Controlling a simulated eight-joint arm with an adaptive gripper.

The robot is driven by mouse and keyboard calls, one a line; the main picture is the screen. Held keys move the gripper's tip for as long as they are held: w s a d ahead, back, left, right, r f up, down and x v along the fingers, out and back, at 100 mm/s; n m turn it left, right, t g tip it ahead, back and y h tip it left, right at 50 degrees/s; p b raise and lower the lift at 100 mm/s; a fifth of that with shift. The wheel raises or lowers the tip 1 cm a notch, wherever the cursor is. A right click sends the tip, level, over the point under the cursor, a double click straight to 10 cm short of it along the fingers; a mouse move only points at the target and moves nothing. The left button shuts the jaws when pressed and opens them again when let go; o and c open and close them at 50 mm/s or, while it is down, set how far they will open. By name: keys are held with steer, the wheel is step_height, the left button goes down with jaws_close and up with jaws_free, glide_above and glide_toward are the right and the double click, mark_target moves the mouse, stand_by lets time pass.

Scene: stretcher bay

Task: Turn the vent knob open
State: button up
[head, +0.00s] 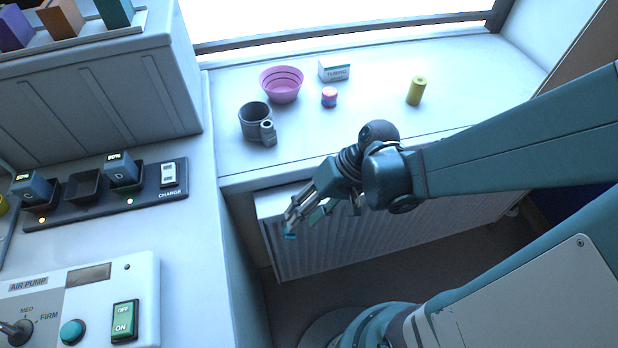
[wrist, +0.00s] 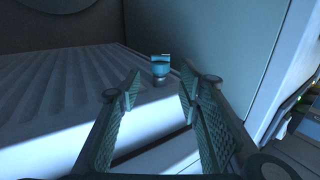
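The vent knob (wrist: 160,67) is a small teal piece on a short grey stem, by the corner of the white ribbed radiator (wrist: 60,85). In the wrist view it stands just beyond the fingertips, in line with the gap between them, and does not look gripped. In the head view the teal knob (head: 290,236) shows at the tip of my gripper (head: 294,217), near the radiator's left end. My gripper (wrist: 158,92) is open, with its two ribbed fingers apart and nothing between them. The knob's turn position is hard to tell.
Above the radiator (head: 400,228), the sill (head: 360,120) bears a grey mug (head: 254,120), pink bowl (head: 282,88), small box (head: 334,70), striped jar (head: 329,97) and yellow cylinder (head: 416,91). A cabinet side wall (wrist: 245,50) rises close right of the knob in the wrist view.

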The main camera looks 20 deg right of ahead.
steer(key=shift+v, duration=2.6)
steer(key=a+n+h+p, duration=0.2)
steer(key=n, duration=0.8)
steer(key=a+f+n+h+p, duration=0.1)
steer(key=a+n+h+p, duration=0.1)
steer(key=n, duration=0.9)
steer(key=a+f+n+h+p, duration=0.1)
steer(key=a+n, duration=0.1)
steer(key=n, duration=0.9)
steer(key=shift+s+a+h+p, duration=0.15)
steer(key=shift+a+h+p, duration=0.1)
steer(key=shift+h+p, duration=0.15)
steer(key=n, duration=0.2)
steer(key=a+n, duration=0.1)
steer(key=n, duration=0.1)
steer(key=shift+h+p, duration=0.3)
